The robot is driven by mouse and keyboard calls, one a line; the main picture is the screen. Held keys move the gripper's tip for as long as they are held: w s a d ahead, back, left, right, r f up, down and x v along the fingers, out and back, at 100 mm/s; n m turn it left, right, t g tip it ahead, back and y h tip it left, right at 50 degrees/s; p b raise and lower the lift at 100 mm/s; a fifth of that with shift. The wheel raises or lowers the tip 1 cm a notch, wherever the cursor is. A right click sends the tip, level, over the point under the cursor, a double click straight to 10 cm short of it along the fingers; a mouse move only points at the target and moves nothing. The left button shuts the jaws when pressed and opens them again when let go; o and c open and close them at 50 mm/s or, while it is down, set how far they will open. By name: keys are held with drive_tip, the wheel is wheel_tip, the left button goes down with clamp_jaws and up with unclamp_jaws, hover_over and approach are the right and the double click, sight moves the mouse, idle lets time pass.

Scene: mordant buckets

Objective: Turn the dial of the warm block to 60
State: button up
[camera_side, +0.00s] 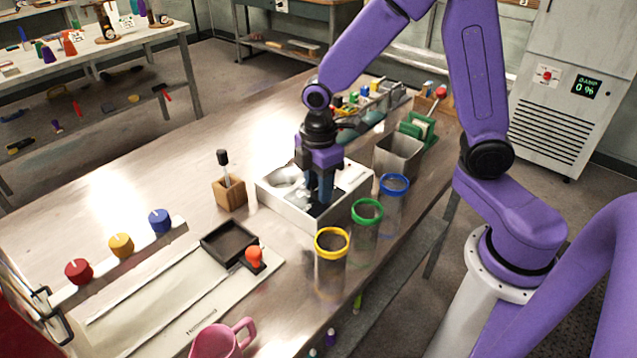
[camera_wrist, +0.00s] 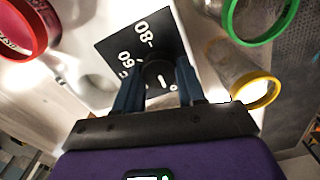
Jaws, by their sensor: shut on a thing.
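The warm block (camera_side: 285,203) is a white box on the steel table in the side view, with a round hollow in its top. In the wrist view its black dial plate (camera_wrist: 115,45) carries white numbers; 80 and 60 read clearly, others are partly hidden. The dark round dial (camera_wrist: 160,72) with a short white mark sits between my two fingers. My gripper (camera_side: 321,196) points down over the block and is shut on the dial; it also shows in the wrist view (camera_wrist: 159,66). I cannot tell exactly which number the mark points to.
Yellow (camera_side: 332,242), green (camera_side: 367,211) and blue (camera_side: 394,184) rimmed glass vessels stand close right of the block. A grey metal bin (camera_side: 399,157) is behind them. A wooden holder (camera_side: 229,193) stands left. A black tray (camera_side: 230,243) and pink mug (camera_side: 216,341) are nearer.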

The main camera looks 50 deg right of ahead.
drive_tip(key=m, duration=0.5)
drive_tip(key=shift+m, duration=0.3)
drive_tip(key=m, duration=0.6)
drive_tip(key=shift+w+d, duration=0.1)
drive_tip(key=m, duration=0.6)
drive_tip(key=shift+m, duration=0.4)
drive_tip(key=m, duration=0.5)
drive_tip(key=shift+d, duration=0.15)
drive_tip(key=o, duration=1.1)
drive_tip(key=shift+c, duration=0.2)
